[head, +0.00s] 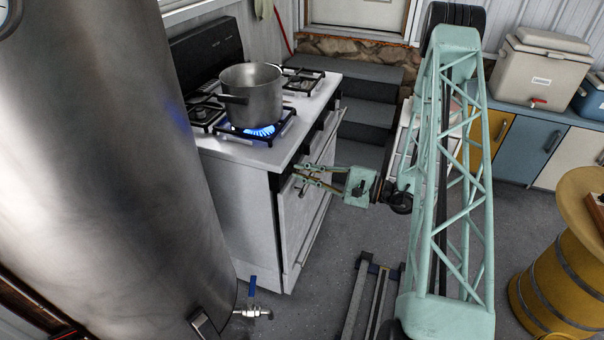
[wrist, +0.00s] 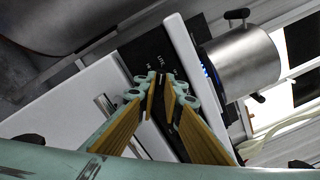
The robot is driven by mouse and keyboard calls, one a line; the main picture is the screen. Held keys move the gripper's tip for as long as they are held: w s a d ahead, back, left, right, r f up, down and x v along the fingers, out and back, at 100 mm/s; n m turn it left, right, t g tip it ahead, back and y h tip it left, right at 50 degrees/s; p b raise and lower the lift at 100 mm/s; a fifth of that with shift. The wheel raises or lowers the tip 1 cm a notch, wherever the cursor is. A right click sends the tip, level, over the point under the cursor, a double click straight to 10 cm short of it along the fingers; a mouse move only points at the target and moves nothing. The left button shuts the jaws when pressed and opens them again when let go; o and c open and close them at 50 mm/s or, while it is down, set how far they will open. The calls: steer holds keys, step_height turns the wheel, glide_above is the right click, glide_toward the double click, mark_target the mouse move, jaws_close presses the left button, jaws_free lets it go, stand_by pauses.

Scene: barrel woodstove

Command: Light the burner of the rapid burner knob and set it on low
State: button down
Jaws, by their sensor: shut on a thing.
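The white stove (head: 235,190) has a dark front control panel, which also shows in the wrist view (wrist: 150,52) with small white lettering. My gripper (head: 299,176) reaches this panel from the right. In the wrist view my gripper (wrist: 161,82) has its fingertips close together at the panel, shut on the burner knob, which they mostly hide. The knob's exact setting cannot be read. A blue flame (head: 262,131) burns under a steel pot (head: 252,98) on the front burner. The pot also shows in the wrist view (wrist: 240,62), with blue light at its base.
A large steel tank (head: 110,170) with a blue-handled tap (head: 252,290) stands at the left. Grey steps (head: 368,105) rise beyond the stove. A yellow barrel (head: 560,275) stands at the right.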

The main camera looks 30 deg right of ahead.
steer(key=c, duration=2.7)
jaws_free()
steer(key=shift+c, duration=0.2)
steer(key=shift+s+d, duration=0.1)
steer(key=v, duration=1.1)
steer(key=shift+s+d, duration=0.2)
steer(key=shift+s, duration=0.05)
